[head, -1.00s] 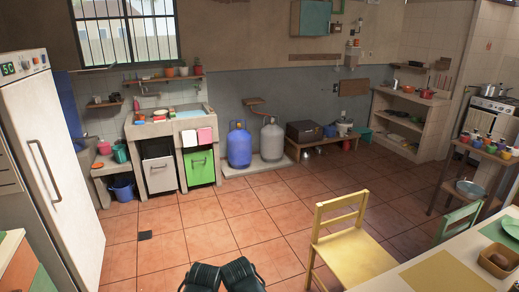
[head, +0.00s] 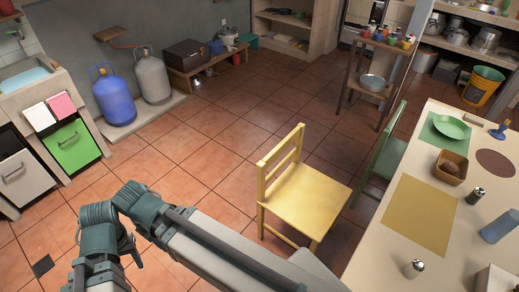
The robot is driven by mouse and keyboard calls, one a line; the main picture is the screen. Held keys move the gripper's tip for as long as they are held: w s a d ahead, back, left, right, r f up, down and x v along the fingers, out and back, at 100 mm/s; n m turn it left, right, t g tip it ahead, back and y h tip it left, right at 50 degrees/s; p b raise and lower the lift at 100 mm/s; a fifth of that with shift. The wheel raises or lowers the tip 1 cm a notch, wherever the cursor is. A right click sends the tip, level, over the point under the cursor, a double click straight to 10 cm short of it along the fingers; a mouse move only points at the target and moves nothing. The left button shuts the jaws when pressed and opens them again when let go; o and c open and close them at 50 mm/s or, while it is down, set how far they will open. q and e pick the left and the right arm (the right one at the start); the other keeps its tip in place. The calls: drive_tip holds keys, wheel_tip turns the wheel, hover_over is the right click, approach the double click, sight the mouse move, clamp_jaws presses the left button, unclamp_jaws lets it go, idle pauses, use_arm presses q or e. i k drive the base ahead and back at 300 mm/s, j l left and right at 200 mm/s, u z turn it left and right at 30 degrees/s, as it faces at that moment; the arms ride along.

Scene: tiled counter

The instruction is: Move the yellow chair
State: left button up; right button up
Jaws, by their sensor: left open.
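The yellow chair (head: 305,197) stands upright on the floor near the middle of the head view, beside the table. Its slatted backrest is on the left and its seat reaches toward the table. My left arm comes in at the lower left, bends, and runs to the lower right in front of the chair. My left gripper (head: 318,272) is at the bottom edge, just below the chair seat in the picture. It is mostly cut off, and its fingertips are not clear. The chair's lower legs are partly hidden by my arm. My right gripper is not in view.
A cream table (head: 362,255) with a yellow mat (head: 420,215) and small items fills the right. A green chair (head: 388,150) stands between the table and the yellow chair. Gas cylinders (head: 115,97) stand at the left wall. The tiled floor (head: 215,135) behind the yellow chair is clear.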

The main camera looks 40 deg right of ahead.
sight(310, 202)
drive_tip(key=i, duration=1.3)
drive_tip(key=i+j+z, duration=0.1)
drive_tip(key=i, duration=1.2)
drive_tip(key=z, duration=3.65)
